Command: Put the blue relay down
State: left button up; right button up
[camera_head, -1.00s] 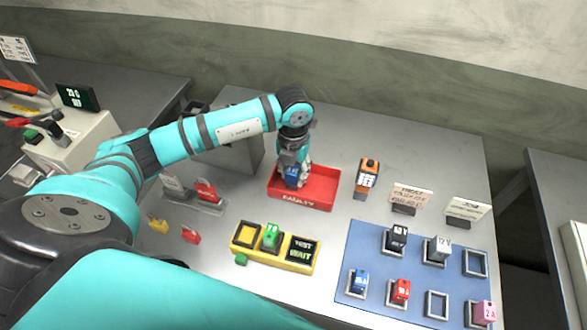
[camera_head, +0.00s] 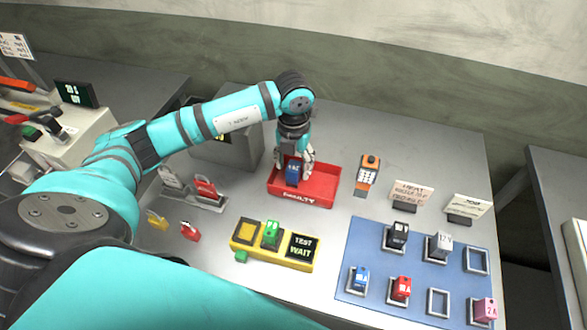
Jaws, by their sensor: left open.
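A blue relay (camera_head: 292,173) stands in the left part of the red tray (camera_head: 322,197), which is marked FAULTY. My left gripper (camera_head: 294,162) is above the tray, pointing down, with its fingers spread open on either side of the relay. Whether a finger touches the relay, I cannot tell. Another blue relay (camera_head: 360,278) sits in a socket on the blue mat (camera_head: 365,240) at the lower right. My right gripper is not in view.
A yellow test unit (camera_head: 274,256) holding a green relay (camera_head: 271,234) is in front of the tray. An orange handheld device (camera_head: 368,172) stands right of it. Red and yellow padlocks lie to the left. Sign cards stand behind the mat.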

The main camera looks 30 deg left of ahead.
aim_at(294, 166)
pick_arm(q)
notch_tip(294, 166, up, 10)
jog(key=b, duration=0.2)
dwell(0.5)
